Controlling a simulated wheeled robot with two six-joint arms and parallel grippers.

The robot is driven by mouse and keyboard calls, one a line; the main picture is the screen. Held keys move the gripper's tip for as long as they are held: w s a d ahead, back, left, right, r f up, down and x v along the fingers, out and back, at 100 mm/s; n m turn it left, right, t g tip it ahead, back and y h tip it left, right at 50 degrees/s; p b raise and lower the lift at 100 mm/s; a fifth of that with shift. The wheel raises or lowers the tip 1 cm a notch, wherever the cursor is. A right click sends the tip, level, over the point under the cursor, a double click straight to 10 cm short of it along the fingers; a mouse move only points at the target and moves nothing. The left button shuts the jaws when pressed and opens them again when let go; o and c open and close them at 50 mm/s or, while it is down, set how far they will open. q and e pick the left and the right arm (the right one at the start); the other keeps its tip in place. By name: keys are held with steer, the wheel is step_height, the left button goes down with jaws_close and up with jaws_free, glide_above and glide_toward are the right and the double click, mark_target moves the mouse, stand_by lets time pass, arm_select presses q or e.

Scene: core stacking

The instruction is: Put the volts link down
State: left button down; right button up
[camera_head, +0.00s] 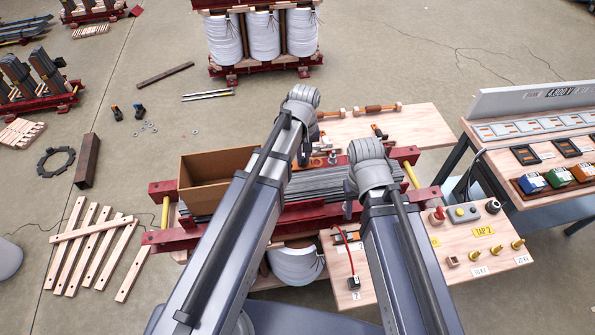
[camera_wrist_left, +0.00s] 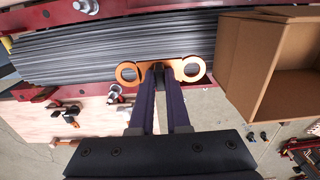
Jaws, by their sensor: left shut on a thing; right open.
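The volts link, an orange-copper bar with a ring at each end (camera_wrist_left: 192,69), is gripped at its middle by my left gripper (camera_wrist_left: 160,72). In the wrist view it is in front of the grey laminated core (camera_wrist_left: 120,45); I cannot tell whether it touches. Both rings look empty.
An open cardboard box (camera_head: 215,168) stands at the core's left end. Red clamp beams (camera_head: 175,238) edge the core. A wooden board (camera_head: 425,122) with fittings lies behind, and a terminal board (camera_head: 500,262) marked TAP 2 lies front right. A meter table (camera_head: 545,190) stands at right.

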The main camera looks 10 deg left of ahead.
mark_target(303, 183)
arm_select(q)
steer(key=shift+w, duration=0.25)
steer(key=shift+s+f+b, duration=0.1)
steer(key=shift+f+b, duration=0.3)
steer(key=shift+b, duration=0.1)
step_height(303, 183, down, 9)
steer(key=b, duration=0.9)
steer(key=shift+f, duration=0.2)
steer(key=shift+r, duration=0.15)
arm_select(e)
step_height(303, 183, down, 10)
steer(key=shift+w, duration=0.2)
arm_select(q)
steer(key=c, duration=1.4)
jaws_free()
steer(key=shift+f, duration=0.2)
steer(key=o, duration=0.5)
arm_select(e)
steer(key=shift+f, duration=0.1)
arm_select(q)
steer(key=shift+r, duration=0.15)
